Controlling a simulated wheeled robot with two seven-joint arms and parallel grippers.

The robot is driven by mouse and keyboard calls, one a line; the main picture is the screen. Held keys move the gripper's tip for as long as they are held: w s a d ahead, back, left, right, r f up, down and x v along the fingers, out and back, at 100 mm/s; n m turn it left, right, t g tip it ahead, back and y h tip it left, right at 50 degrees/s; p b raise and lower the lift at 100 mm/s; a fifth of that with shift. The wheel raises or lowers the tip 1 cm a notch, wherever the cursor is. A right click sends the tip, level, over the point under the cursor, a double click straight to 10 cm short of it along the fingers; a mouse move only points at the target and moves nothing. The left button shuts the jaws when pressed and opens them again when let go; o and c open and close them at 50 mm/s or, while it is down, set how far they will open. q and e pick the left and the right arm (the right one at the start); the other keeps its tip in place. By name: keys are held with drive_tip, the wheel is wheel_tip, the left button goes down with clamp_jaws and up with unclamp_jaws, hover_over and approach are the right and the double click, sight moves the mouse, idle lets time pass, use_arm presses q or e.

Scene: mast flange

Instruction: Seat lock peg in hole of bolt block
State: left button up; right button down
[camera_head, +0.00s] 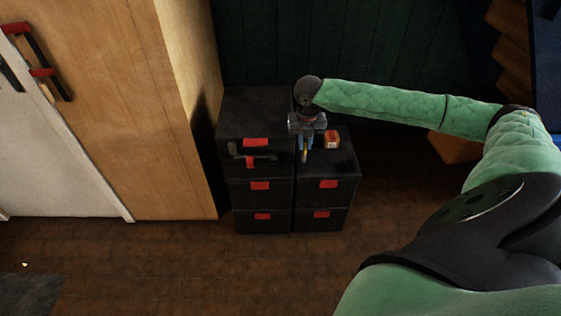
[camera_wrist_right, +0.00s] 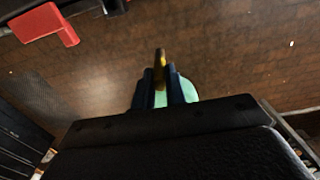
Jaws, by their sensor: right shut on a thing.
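The lock peg is a small yellow-brown pin (camera_head: 304,157), pointing down below my right gripper (camera_head: 306,143). In the right wrist view, the peg (camera_wrist_right: 160,56) sticks out beyond the two dark blue fingertips (camera_wrist_right: 161,86), which are shut on it. A black bar fitting with a red part (camera_head: 249,161) shows on the front of the taller black cabinet, left of the gripper; it may be the bolt block. A red block (camera_wrist_right: 60,24) beside a dark bar shows at upper left in the wrist view, apart from the peg. No hole can be made out. My left gripper is out of view.
Black drawer cabinets with red labels stand side by side, the left one (camera_head: 250,105) taller than the right (camera_head: 345,158). A small orange-red box (camera_head: 331,140) sits on the right one. A wooden cupboard (camera_head: 160,110) stands at left. Brown floor in front is clear.

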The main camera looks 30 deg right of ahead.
sight(281, 139)
drive_tip(key=shift+w+f, duration=0.15)
drive_tip(key=shift+w, duration=0.2)
drive_tip(key=w+f+p, duration=0.1)
drive_tip(key=w+f, duration=0.1)
drive_tip(key=w, duration=0.1)
drive_tip(key=w+a+f+p, duration=0.1)
drive_tip(key=w+f, duration=0.1)
drive_tip(key=w, duration=0.2)
drive_tip(key=w+a+f+p, duration=0.1)
drive_tip(key=w+f, duration=0.1)
drive_tip(key=w, duration=0.1)
drive_tip(key=shift+w+f, duration=0.3)
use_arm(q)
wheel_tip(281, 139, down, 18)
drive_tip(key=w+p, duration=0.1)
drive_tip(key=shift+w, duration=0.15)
use_arm(e)
drive_tip(key=shift+f, duration=2)
drive_tip(key=c, duration=1.4)
unclamp_jaws()
drive_tip(key=shift+f, duration=0.1)
drive_tip(key=shift+c, duration=0.2)
